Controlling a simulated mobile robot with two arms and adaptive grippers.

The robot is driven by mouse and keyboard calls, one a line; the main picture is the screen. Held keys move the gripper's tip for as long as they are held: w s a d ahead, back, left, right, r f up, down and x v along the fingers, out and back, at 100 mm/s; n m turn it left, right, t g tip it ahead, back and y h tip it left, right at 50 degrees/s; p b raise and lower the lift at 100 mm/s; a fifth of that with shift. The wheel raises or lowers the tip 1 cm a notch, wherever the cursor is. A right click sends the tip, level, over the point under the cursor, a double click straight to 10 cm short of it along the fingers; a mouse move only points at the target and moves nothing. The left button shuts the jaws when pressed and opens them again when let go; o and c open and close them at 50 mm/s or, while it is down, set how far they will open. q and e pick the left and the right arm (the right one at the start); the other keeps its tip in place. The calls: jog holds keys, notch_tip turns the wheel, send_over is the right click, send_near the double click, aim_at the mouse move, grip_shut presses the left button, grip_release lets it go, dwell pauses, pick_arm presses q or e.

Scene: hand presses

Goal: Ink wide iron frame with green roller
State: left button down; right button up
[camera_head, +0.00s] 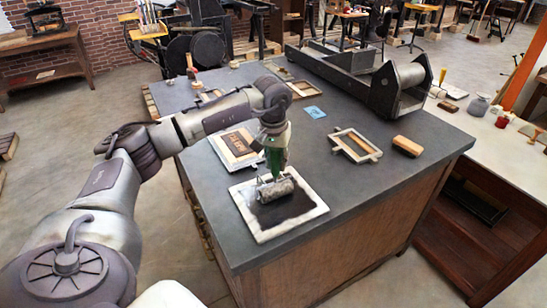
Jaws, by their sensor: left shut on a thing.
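My left gripper (273,130) points down and is shut on the handle of the green roller (276,160). The roller's grey cylinder (274,188) is over the dark inked area of a white-edged slab (246,222) near the front of the grey worktop; it looks to be touching it. A pale frame with dark type in it (232,153) lies just behind the slab, partly hidden by my arm. Another frame (340,146) with an open middle lies to the right. I cannot tell for sure which is the wide iron frame. My right gripper is not in view.
A long dark press with a big cylinder (402,88) stands along the worktop's back right. A brown block (407,146), a blue card (315,112) and smaller frames (303,89) lie on the worktop (400,185). Its front right is clear. A white table with small items stands at right.

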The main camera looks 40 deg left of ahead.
pick_arm(q)
jog(key=s+d, duration=0.2)
jog(key=d, duration=0.4)
jog(key=shift+s+d, duration=0.2)
jog(key=shift+s, duration=0.2)
jog(key=shift+r, duration=0.2)
dwell(0.3)
notch_tip(320, 180, up, 5)
jog(key=p, duration=0.3)
jog(key=shift+f, duration=0.1)
jog(key=shift+s, duration=0.1)
dwell(0.5)
